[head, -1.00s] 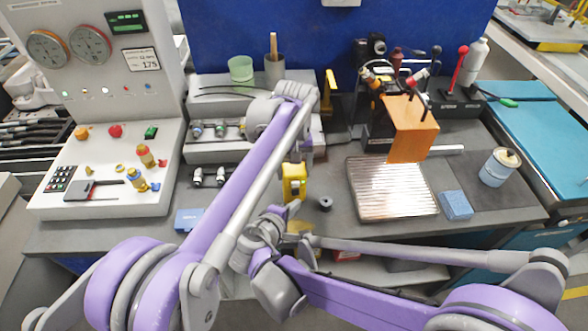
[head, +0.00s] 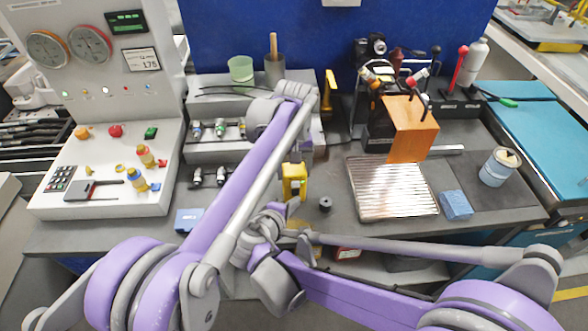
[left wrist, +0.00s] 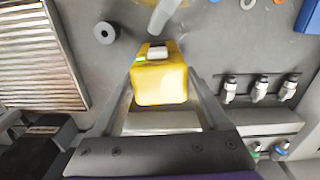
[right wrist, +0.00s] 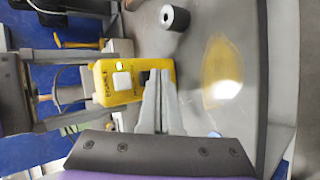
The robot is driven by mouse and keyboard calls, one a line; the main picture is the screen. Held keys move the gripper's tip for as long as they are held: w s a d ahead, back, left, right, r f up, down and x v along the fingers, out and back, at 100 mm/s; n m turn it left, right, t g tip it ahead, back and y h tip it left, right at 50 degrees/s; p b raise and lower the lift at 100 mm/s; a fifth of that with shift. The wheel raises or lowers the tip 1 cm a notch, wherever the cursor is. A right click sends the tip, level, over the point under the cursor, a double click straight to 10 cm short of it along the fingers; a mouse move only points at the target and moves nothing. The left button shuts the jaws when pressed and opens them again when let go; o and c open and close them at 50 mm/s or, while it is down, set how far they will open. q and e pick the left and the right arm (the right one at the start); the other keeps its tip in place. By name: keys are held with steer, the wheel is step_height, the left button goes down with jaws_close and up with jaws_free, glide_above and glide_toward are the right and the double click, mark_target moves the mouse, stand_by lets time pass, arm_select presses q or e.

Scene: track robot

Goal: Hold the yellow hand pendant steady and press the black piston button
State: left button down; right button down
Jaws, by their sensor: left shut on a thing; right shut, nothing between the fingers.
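The yellow hand pendant (head: 293,183) is held above the bench, and it also shows in the left wrist view (left wrist: 160,84) and the right wrist view (right wrist: 132,90). My left gripper (left wrist: 160,88) is shut on the pendant, with a finger at each side. In the right wrist view the pendant's face carries a white button (right wrist: 122,80), a small green light and a dark button (right wrist: 146,76). My right gripper (right wrist: 155,82) is shut and empty. Its tips overlap the dark button; I cannot tell whether they touch it.
A small black ring (head: 325,204) lies on the bench right of the pendant. A ribbed metal plate (head: 365,185), a blue sponge (head: 456,205) and a can (head: 499,167) lie further right. A blue box (head: 188,219) lies at the left front.

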steer(key=shift+w, duration=0.5)
stand_by(0.4)
steer(key=shift+s, duration=0.95)
steer(key=shift+s+d, duration=0.2)
steer(key=shift+s, duration=2.8)
arm_select(q)
jaws_free()
